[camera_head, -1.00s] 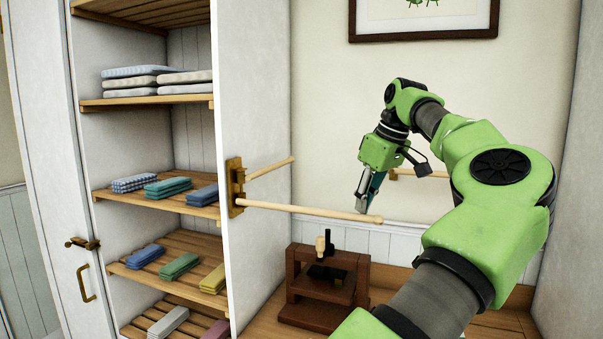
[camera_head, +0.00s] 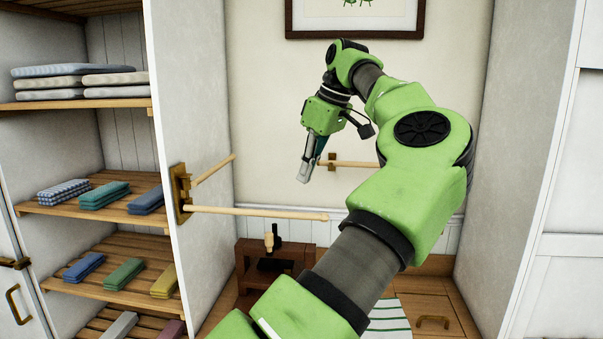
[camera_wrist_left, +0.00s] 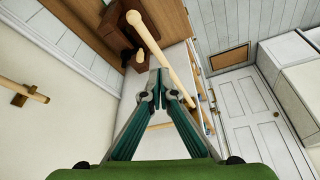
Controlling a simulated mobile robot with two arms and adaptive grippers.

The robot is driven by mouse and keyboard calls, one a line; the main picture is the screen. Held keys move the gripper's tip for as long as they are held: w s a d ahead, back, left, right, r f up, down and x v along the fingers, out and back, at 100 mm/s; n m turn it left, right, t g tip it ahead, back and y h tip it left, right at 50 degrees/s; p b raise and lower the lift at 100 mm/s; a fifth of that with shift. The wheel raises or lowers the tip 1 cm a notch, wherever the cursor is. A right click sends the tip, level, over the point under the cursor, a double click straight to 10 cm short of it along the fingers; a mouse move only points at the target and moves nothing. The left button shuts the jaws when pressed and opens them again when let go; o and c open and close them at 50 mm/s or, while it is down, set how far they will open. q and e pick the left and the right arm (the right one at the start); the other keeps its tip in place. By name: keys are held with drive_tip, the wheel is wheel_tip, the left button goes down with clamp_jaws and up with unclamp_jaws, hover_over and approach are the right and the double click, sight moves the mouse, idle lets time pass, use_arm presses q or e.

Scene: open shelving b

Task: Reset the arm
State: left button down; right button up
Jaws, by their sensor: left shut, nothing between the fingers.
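My left arm is green and grey and fills the middle of the head view. My left gripper (camera_head: 305,172) is shut and empty, pointing down in front of the beige wall, just above the free end of a wooden rod (camera_head: 262,211) in the picture. In the left wrist view the gripper (camera_wrist_left: 157,72) has its teal fingers together at the tips with nothing between them. The rod (camera_wrist_left: 160,50) runs behind the fingertips there, and I cannot tell the gap. My right gripper is not in view.
Two rods swing out from a brass bracket (camera_head: 181,194) on the white shelf panel. Another rod (camera_head: 350,164) is on the back wall. A dark wooden stand (camera_head: 250,262) is below. Open shelves (camera_head: 100,205) at left hold folded cloths. A striped cloth (camera_head: 390,318) lies low at right.

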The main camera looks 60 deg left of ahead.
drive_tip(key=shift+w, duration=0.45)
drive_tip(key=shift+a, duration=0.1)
